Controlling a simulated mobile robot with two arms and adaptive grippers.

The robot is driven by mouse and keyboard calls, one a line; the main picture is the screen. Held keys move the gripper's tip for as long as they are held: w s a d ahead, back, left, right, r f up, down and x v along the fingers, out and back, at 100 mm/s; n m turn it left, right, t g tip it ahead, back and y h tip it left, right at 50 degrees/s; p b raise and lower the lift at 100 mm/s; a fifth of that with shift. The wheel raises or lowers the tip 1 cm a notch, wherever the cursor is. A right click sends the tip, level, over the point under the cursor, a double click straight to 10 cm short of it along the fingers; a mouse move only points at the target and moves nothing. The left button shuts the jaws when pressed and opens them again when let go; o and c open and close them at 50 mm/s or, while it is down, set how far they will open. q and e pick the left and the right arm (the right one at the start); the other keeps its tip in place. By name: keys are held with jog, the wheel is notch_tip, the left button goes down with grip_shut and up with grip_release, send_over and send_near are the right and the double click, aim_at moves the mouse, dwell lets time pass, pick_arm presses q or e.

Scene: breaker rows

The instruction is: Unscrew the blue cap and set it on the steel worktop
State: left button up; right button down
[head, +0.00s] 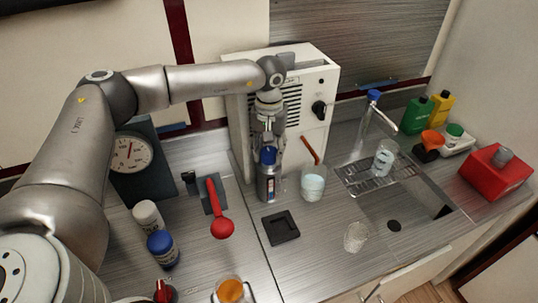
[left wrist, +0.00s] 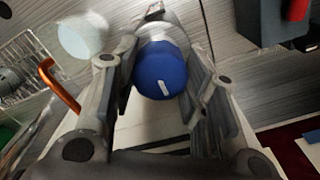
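A slim grey bottle (head: 267,186) with a blue cap (head: 268,155) stands upright on the steel worktop (head: 330,245), in front of the white machine. My left gripper (head: 268,150) reaches down over its top, with a finger on each side of the cap. In the left wrist view the blue cap (left wrist: 160,70) lies between the fingers, which look spread with a small gap at its left side. The cap is on the bottle. My right gripper is in neither view.
A glass of pale liquid (head: 313,184) stands close right of the bottle. A black square tray (head: 281,227) lies in front.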

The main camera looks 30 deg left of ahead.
pick_arm(q)
jog(key=shift+c, duration=1.3)
jog(key=n, duration=0.3)
jog(key=shift+n, duration=0.4)
jog(key=n, duration=0.4)
jog(key=shift+b, duration=0.4)
jog(key=n, duration=0.4)
jog(key=shift+n, duration=0.4)
jog(key=n, duration=0.4)
jog(key=shift+n, duration=0.3)
jog(key=o, duration=0.9)
